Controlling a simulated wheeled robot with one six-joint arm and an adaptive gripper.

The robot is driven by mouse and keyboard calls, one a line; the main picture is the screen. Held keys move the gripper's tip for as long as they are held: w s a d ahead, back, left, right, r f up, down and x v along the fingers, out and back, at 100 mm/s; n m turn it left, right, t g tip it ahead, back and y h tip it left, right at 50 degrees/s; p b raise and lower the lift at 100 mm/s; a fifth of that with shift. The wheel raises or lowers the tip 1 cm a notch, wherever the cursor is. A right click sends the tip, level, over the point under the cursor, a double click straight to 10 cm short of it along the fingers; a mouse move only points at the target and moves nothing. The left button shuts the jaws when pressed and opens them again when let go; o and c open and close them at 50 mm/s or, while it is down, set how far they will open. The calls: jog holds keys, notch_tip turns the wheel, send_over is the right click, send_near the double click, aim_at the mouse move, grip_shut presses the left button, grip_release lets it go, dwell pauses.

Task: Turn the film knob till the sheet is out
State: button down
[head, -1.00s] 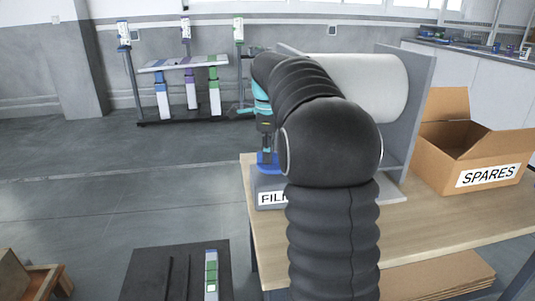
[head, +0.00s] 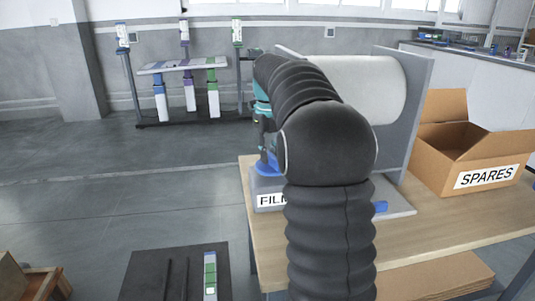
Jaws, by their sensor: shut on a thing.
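The film stand, a grey frame (head: 408,130) holding a large white roll (head: 385,88), stands on the wooden table. Its front label reads "FILM" in part (head: 270,200); my arm covers the rest. My gripper (head: 268,156) is at the left side of the stand, pointing down. It is shut on the blue knob (head: 266,168), of which only part shows; the fingertips are small and partly hidden by my arm. A small blue piece (head: 380,207) shows on the stand's base just right of my arm; I cannot tell whether it belongs to the sheet.
An open cardboard box marked "SPARES" (head: 480,160) stands on the table (head: 440,225) at the right. Flat cardboard (head: 440,275) lies below. A rack of lift columns (head: 185,90) stands at the back left. A dark platform (head: 140,275) is on the floor in front.

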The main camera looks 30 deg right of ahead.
aim_at(270, 152)
jog(key=shift+d+r+m, duration=0.1)
jog(key=shift+m, duration=1)
jog(key=shift+w, duration=0.1)
jog(key=c, duration=1.1)
grip_release()
notch_tip(270, 152, up, 12)
jog(key=shift+f, duration=0.1)
